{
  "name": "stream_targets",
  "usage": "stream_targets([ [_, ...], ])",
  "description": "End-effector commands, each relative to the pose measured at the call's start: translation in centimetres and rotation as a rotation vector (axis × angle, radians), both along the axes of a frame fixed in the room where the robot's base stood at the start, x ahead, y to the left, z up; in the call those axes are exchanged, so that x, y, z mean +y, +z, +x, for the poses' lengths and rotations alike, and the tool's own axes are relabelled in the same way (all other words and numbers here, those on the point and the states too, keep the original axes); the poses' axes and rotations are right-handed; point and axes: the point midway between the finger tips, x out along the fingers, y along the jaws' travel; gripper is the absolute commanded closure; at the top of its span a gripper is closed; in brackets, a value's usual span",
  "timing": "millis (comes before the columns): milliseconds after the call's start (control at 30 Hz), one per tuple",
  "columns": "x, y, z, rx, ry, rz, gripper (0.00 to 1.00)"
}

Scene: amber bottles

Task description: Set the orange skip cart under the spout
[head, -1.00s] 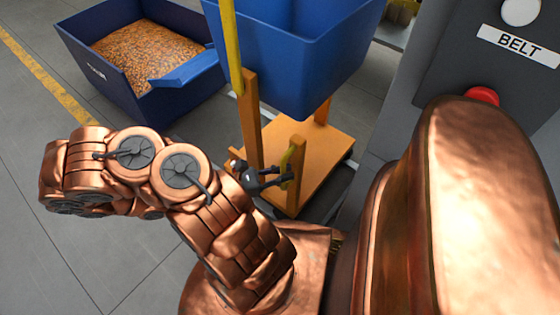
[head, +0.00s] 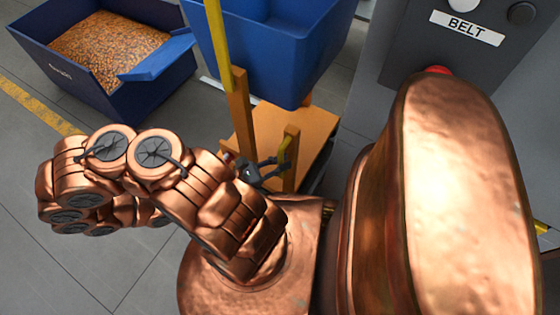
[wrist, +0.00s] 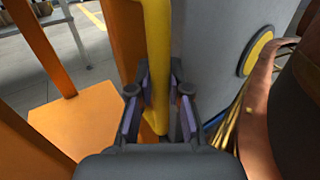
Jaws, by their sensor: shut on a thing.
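The orange skip cart (head: 300,135) stands on the floor ahead of me, with a flat orange base, orange posts and an empty-looking blue skip (head: 275,60) above the base. A yellow bar (head: 217,40) rises along its left post. My gripper (head: 265,170) is at the cart's near right post, shut on the yellow handle. In the wrist view the fingers (wrist: 157,100) close around the yellow handle (wrist: 155,60), with the orange base (wrist: 80,125) to the left. No spout can be made out in these views.
A blue bin (head: 100,60) full of orange-brown grains stands at the far left, with a yellow floor line (head: 35,105) beside it. A grey panel labelled BELT (head: 467,28) with a red button (head: 438,71) stands at the right. The grey floor at left is open.

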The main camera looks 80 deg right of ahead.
Motion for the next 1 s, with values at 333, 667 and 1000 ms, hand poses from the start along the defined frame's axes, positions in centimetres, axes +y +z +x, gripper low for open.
stream_targets([
  [333, 0.2, -0.1, -0.4, -0.002, -0.014, -0.001, 0.65],
  [667, 0.2, -0.1, -0.2, -0.001, -0.006, -0.001, 0.57],
  [1000, 1.5, -0.1, 1.7, -0.004, -0.004, 0.000, 0.57],
])
